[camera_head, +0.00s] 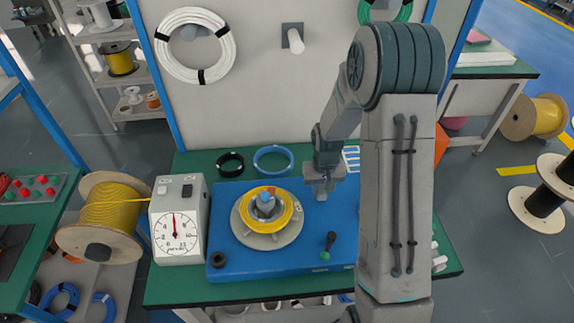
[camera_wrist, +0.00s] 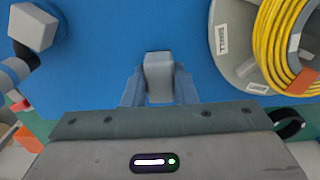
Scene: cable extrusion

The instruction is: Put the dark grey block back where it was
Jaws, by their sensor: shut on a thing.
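My gripper (camera_head: 321,190) is over the right part of the blue base plate (camera_head: 285,262), to the right of the yellow cable coil. In the wrist view my gripper (camera_wrist: 158,92) is shut on a grey block (camera_wrist: 158,72). The block sits between the two fingers, with blue surface behind it. I cannot tell whether it touches the plate. In the head view the block is too small and covered to make out clearly.
A yellow coil (camera_head: 284,208) lies on a grey disc (camera_head: 267,240) at the plate's middle. A dial device (camera_head: 180,240) stands left. Black (camera_head: 222,171) and blue (camera_head: 258,167) rings lie behind. A grey blocky shape (camera_wrist: 33,25) shows upper left.

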